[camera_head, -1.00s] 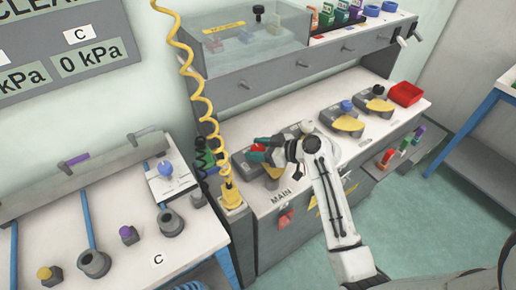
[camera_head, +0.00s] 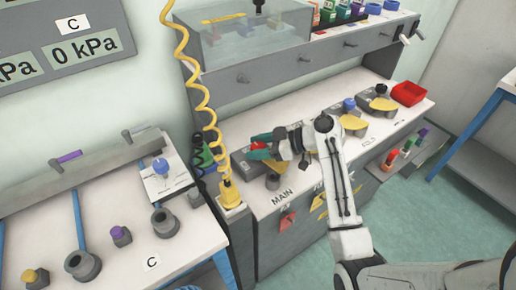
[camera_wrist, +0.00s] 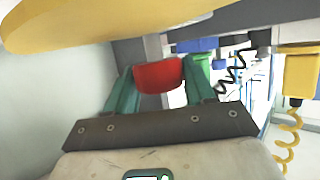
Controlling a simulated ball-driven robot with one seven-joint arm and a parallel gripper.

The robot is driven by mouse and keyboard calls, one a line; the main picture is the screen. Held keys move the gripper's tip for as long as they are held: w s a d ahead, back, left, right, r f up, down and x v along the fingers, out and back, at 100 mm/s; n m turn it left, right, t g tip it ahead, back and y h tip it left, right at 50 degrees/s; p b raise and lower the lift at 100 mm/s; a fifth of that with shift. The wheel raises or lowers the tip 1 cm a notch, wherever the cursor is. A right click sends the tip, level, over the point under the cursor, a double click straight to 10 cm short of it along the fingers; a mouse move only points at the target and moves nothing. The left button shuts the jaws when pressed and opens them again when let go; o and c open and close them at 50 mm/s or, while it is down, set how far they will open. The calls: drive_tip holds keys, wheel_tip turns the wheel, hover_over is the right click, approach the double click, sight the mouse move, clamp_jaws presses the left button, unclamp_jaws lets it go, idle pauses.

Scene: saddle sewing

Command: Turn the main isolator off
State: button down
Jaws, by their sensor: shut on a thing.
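The label MAIN (camera_head: 282,197) is on the front edge of the bench at left. Above it stands a dark grey unit (camera_head: 242,164) with a red knob (camera_head: 262,139) on top. My gripper (camera_head: 262,152) has its green fingers at the red knob. In the wrist view the red knob (camera_wrist: 158,75) sits between the two green fingers of my gripper (camera_wrist: 160,82), which are shut on it. A red part (camera_head: 287,219) is on the bench front below the label. My arm hides some of the bench top.
A yellow coiled cable (camera_head: 188,60) hangs to a yellow plug (camera_head: 229,192) left of my gripper. Grey units with yellow plates (camera_head: 349,124) and a red bin (camera_head: 408,94) stand to the right. A shelf with a clear box (camera_head: 240,40) is above.

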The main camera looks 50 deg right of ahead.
drive_tip(key=shift+c, duration=2.4)
unclamp_jaws()
drive_tip(key=b+v, duration=0.1)
drive_tip(key=v, duration=1)
